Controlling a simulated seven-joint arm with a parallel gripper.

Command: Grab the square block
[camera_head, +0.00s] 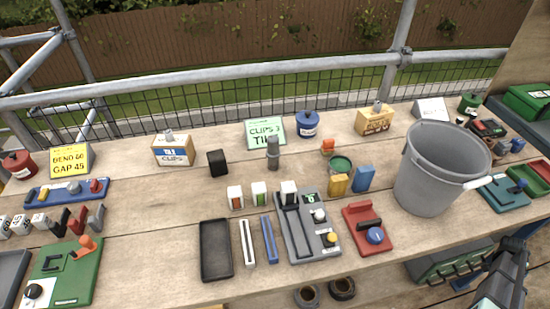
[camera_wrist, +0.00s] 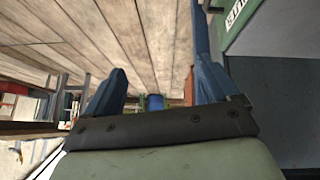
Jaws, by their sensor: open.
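Several small blocks stand on the wooden workbench (camera_head: 140,200) in the head view, and I cannot tell which is the square block. A black block (camera_head: 217,162) stands left of centre. A yellow block (camera_head: 338,185) and a blue block (camera_head: 363,178) stand side by side near a dark green round tin (camera_head: 341,164). White blocks with red (camera_head: 235,197), green (camera_head: 259,194) and dark (camera_head: 288,193) markings stand in a row. My gripper (camera_wrist: 155,85) is open, its two blue fingers apart with nothing between them. In the head view my arm is at the lower right, away from these blocks.
A grey device (camera_head: 307,228), a red device (camera_head: 367,229) and a black tray (camera_head: 216,250) lie along the front. A metal rail (camera_head: 250,70) runs behind. Bare wood lies left of the tray.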

